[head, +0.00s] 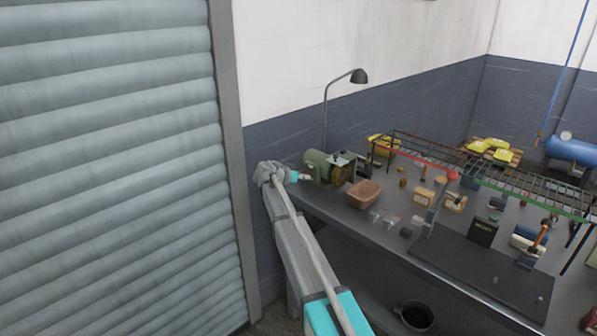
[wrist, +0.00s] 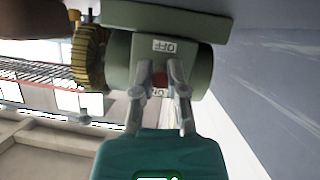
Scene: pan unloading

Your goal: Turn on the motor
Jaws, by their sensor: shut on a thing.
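The motor is a green machine (head: 317,165) with a brass-coloured ribbed wheel, standing at the left end of the workbench. In the wrist view its green housing (wrist: 120,62) fills the upper middle, upside down. My gripper (head: 306,178) reaches the motor's left side. The switch's exact position is partly hidden by the fingers.
A brown bin (head: 364,193) stands right of the motor on the dark workbench (head: 470,262). A lamp (head: 358,76) rises behind it. A wire rack (head: 480,174) and several small parts cover the bench to the right. A roller shutter (head: 110,170) is at left.

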